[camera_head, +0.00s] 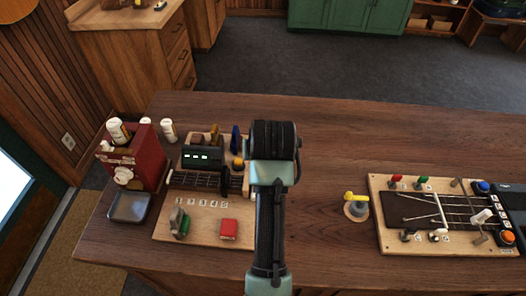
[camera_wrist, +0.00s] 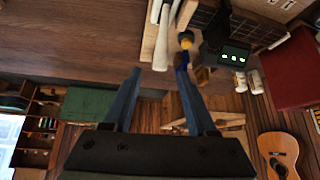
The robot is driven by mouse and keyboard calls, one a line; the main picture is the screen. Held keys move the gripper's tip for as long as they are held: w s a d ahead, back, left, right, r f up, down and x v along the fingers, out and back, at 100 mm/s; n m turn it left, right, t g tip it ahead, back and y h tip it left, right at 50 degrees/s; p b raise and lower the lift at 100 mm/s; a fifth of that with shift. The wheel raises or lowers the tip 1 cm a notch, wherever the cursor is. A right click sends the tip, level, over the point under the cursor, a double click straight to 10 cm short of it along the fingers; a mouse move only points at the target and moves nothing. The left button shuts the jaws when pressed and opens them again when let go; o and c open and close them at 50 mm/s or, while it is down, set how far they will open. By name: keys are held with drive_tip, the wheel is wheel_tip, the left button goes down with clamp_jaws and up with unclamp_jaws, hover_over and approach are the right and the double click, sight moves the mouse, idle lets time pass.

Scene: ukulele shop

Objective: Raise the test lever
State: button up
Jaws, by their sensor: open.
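No part is clearly marked as the test lever. On the right, a pale wooden board (camera_head: 440,250) carries several small levers and knobs, among them a red knob (camera_head: 396,181), a green knob (camera_head: 422,181), a white-ended lever (camera_head: 481,216) and an orange knob (camera_head: 507,237). A yellow-topped lever (camera_head: 355,197) stands on a small round base left of that board. My gripper (camera_wrist: 159,72) is open and empty in the wrist view, its two blue fingers apart. A yellow knob (camera_wrist: 186,40) and a blue piece lie near the right finger. My arm hides the gripper in the head view.
A left board (camera_head: 165,222) holds a dark box with green lights (camera_head: 203,155), a red block (camera_head: 229,228) and a green-grey piece (camera_head: 179,223). A red dispenser (camera_head: 146,160), white bottles and a grey tray (camera_head: 129,207) stand further left. The table's back middle is clear.

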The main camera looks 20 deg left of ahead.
drive_tip(key=shift+v, duration=1.85)
drive_tip(key=w+d+r+m+t, duration=0.15)
drive_tip(key=r+t, duration=0.25)
drive_tip(key=r, duration=0.6)
drive_tip(key=d+r+t, duration=0.3)
drive_tip(key=r+t, duration=0.1)
drive_tip(key=r, duration=0.5)
drive_tip(key=w+d+r+m+t, duration=0.1)
drive_tip(key=d+r+t, duration=0.25)
drive_tip(key=r, duration=0.65)
drive_tip(key=s+d+r+m+t+h, duration=0.1)
drive_tip(key=s+d+r+t, duration=0.2)
drive_tip(key=s+r+t, duration=0.2)
drive_tip(key=s+d+r+m+t+h, duration=0.1)
drive_tip(key=s+d+r+t, duration=0.3)
drive_tip(key=s+r, duration=0.6)
wheel_tip(320, 180, up, 5)
drive_tip(key=shift+f+t+h, duration=0.2)
drive_tip(key=shift+t+h, duration=0.15)
drive_tip(key=shift+h, duration=0.25)
